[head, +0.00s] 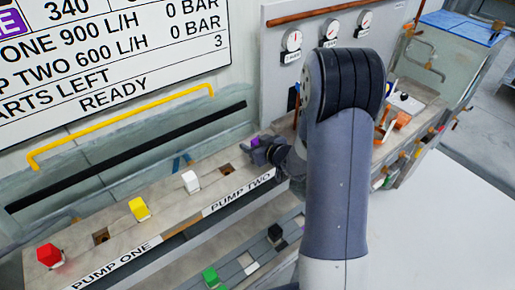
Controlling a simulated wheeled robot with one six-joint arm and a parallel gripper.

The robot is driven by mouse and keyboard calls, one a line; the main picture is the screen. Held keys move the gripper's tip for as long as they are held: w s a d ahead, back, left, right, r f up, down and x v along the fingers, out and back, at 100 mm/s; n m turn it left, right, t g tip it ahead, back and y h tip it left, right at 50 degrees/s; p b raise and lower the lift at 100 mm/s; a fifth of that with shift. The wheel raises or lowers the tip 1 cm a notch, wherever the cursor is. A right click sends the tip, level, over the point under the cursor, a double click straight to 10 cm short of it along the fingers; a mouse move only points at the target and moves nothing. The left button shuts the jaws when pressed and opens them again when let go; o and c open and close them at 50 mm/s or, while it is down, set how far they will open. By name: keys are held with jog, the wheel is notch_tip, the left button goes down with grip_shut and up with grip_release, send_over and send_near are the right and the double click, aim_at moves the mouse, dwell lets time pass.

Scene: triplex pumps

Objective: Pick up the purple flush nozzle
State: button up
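The purple flush nozzle (255,140) shows as a small purple patch at the right end of the pump ledge, in the head view. My gripper (258,153) is right at it, reaching in from the right, and hides most of the nozzle. The fingers are small and dark here, so I cannot tell whether they are open or closed on the nozzle, or whether the nozzle rests on the ledge.
White (190,181), yellow (138,208) and red (50,256) pieces stand on the ledge beside square holes. Green (211,276) and black (275,233) pieces sit lower. A yellow rail (120,125) and gauge panel (275,80) stand behind. My arm hides the middle right.

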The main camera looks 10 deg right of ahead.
jog(key=c, duration=1)
